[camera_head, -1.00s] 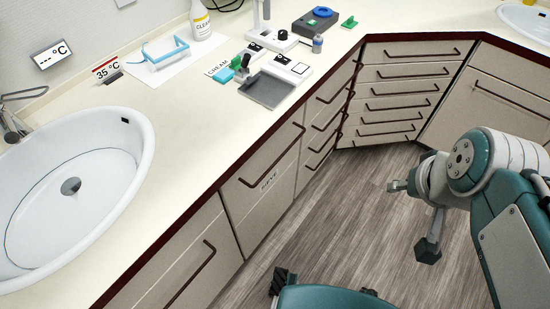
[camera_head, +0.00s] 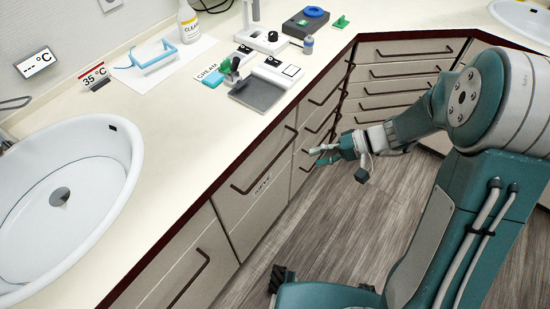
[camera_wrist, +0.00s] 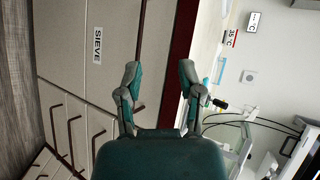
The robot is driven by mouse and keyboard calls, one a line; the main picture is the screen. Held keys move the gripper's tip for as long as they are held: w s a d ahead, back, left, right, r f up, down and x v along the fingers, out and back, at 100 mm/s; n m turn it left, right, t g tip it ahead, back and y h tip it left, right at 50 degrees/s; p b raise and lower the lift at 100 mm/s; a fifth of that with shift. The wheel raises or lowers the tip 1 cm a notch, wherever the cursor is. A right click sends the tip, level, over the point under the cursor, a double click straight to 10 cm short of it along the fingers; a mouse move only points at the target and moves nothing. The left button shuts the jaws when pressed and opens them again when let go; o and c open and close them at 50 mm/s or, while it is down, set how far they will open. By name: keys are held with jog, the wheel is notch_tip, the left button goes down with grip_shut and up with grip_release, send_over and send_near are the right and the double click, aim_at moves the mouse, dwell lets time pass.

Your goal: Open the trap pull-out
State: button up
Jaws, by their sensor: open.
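No front in view shows the word trap. The cabinet front labelled SIEVE (camera_head: 240,210) is closed below the counter, with a dark bar handle (camera_head: 265,163) near its top; its label (camera_wrist: 97,45) shows in the wrist view. The closed front to its left, near the sink, has a slanting dark handle (camera_head: 190,275); any label on it is out of view. My gripper (camera_head: 318,156) is open and empty, right of the SIEVE front and in front of the drawers. In the wrist view my gripper (camera_wrist: 159,74) has its fingers apart, facing the counter edge and cabinet fronts.
The dark red counter edge (camera_head: 210,192) runs above the fronts. A white sink (camera_head: 110,210) is at left. A grey tray (camera_head: 262,94) and small devices stand on the counter. Drawer stacks (camera_head: 385,75) fill the corner. The wooden floor (camera_head: 330,230) is clear.

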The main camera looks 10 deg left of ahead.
aim_at(275, 159)
jog(key=w+a+f+m+t+y, duration=0.25)
jog(key=w+f+y, duration=0.2)
jog(key=f, duration=0.65)
jog(key=a, duration=0.3)
jog(key=a+f, duration=0.1)
jog(key=a, duration=0.2)
jog(key=a+f, duration=0.1)
jog(key=a, duration=0.3)
jog(key=shift+w, duration=0.25)
grip_shut()
